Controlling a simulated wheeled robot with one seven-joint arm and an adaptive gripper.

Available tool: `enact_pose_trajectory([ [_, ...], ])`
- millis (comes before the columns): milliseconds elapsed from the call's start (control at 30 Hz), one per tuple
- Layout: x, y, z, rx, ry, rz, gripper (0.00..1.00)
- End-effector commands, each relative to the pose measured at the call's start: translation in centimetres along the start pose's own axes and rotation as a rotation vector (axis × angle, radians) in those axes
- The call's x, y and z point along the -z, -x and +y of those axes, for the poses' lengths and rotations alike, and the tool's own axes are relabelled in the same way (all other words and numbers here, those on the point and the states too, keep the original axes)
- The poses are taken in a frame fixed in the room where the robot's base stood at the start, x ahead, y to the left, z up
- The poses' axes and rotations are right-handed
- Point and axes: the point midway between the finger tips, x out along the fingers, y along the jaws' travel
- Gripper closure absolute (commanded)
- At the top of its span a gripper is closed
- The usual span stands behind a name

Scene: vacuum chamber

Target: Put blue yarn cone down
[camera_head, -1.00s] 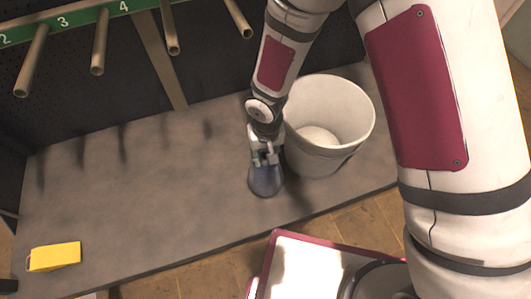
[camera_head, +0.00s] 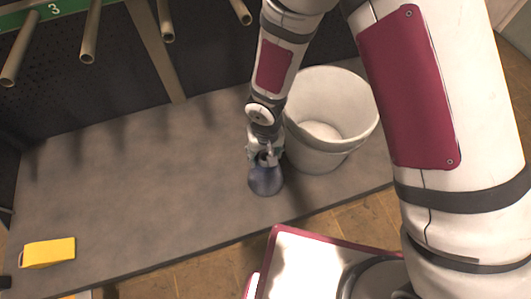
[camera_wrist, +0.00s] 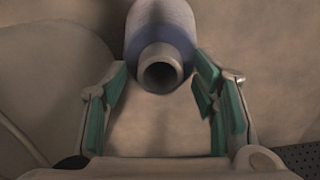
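My gripper (camera_head: 265,154) is at the top of the cone. In the wrist view my gripper (camera_wrist: 162,92) has its green-padded fingers spread, with a gap between each finger and the cone tip. The cone's far lower part is hidden in that view.
The white bin (camera_head: 315,155), with something pale inside, stands close to the right of my gripper. A yellow box (camera_head: 48,252) lies at the table's front left. Numbered pegs (camera_head: 91,35) stick out above the back.

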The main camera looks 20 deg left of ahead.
Motion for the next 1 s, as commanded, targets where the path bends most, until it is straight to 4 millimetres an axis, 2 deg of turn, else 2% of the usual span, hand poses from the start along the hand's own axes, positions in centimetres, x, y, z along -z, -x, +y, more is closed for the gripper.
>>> enact_pose_trajectory([
  [167,0.0,0.2,0.0,0.000,0.000,0.000,0.46],
  [267,0.1,1.1,0.0,0.001,-0.002,0.001,0.46],
  [700,0.1,9.5,0.0,0.001,-0.002,0.003,0.46],
  [833,0.1,11.1,0.0,0.001,-0.001,0.002,0.46],
  [1000,0.0,12.0,0.0,0.000,-0.001,0.000,0.46],
])
